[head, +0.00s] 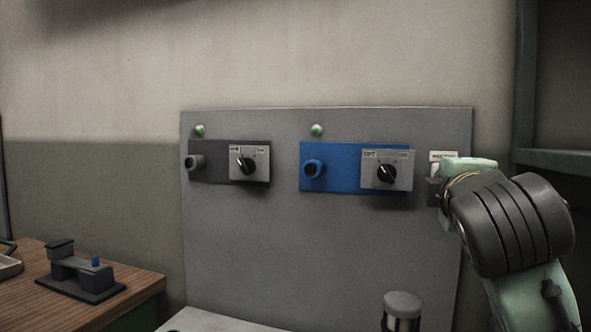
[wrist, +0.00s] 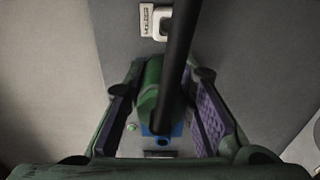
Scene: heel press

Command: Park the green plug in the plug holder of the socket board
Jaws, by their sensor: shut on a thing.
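In the wrist view my gripper (wrist: 166,100) is shut on the green plug (wrist: 150,88), which sits between the two padded fingers. A thick black cable runs from the plug up across the picture. The plug holder (wrist: 162,22), a pale ring beside a HOLDER label (wrist: 147,20), is at the top, apart from the plug. In the head view the socket board (head: 320,240) stands against the wall. My arm covers its right edge, where a white label (head: 443,155) shows; the plug and fingers cannot be made out there.
The board carries a dark socket (head: 196,162) and a blue socket (head: 313,169), each with a rotary switch and a green lamp above. A grey-capped post (head: 402,305) stands low in front. A wooden table (head: 110,300) with a dark fixture is at left. A shelf frame (head: 525,110) is at right.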

